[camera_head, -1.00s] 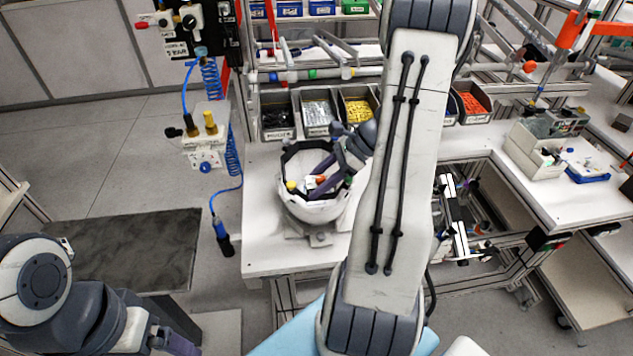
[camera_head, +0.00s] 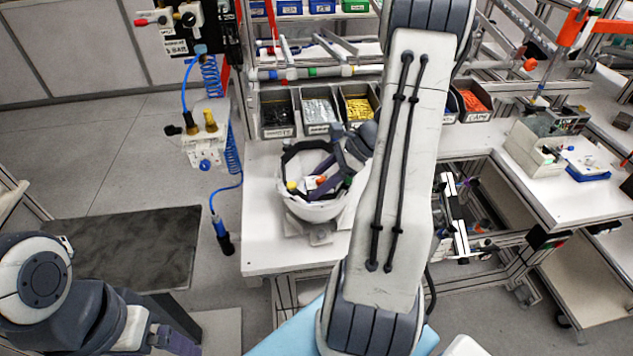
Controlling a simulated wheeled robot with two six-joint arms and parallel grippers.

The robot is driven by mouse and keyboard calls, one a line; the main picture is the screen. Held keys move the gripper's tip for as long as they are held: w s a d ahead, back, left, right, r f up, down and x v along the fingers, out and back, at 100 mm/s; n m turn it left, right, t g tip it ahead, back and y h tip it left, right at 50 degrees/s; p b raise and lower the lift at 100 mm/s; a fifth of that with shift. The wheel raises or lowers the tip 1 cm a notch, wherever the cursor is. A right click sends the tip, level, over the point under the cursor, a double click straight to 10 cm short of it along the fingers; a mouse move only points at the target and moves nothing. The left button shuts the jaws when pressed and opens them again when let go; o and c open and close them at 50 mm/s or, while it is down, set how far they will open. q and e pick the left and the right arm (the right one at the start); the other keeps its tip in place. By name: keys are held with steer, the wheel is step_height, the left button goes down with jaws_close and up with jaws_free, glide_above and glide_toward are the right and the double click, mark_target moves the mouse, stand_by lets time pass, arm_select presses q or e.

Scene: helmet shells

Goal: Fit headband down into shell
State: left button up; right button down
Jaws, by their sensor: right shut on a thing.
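The white helmet shell (camera_head: 312,211) sits open side up on a small grey stand on the white bench. The black headband (camera_head: 291,158) is a ring at the shell's mouth, with its far and left edges showing along the rim. I cannot tell how deep it sits. My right gripper (camera_head: 324,180) reaches down over the shell's right side, its purple fingers within the opening, shut on the headband. My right arm hides part of the shell's right side. My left gripper (camera_head: 172,342) is low at the left, far from the shell, and its jaw opening does not show clearly.
Small-parts bins, among them a bin of yellow parts (camera_head: 358,109), stand behind the shell. A blue air hose and tool (camera_head: 223,236) hang left of the bench. The bench top (camera_head: 262,235) is clear left of the shell.

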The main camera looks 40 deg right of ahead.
mark_target(348, 178)
steer(key=shift+f+b, duration=0.6)
steer(key=shift+f, duration=0.4)
steer(key=shift+c, duration=0.7)
jaws_free()
steer(key=b+v, duration=0.2)
steer(key=v, duration=0.8)
steer(key=shift+d+r+b, duration=0.15)
steer(key=shift+r+b, duration=0.05)
steer(key=shift+b, duration=0.15)
steer(key=shift+f, duration=0.1)
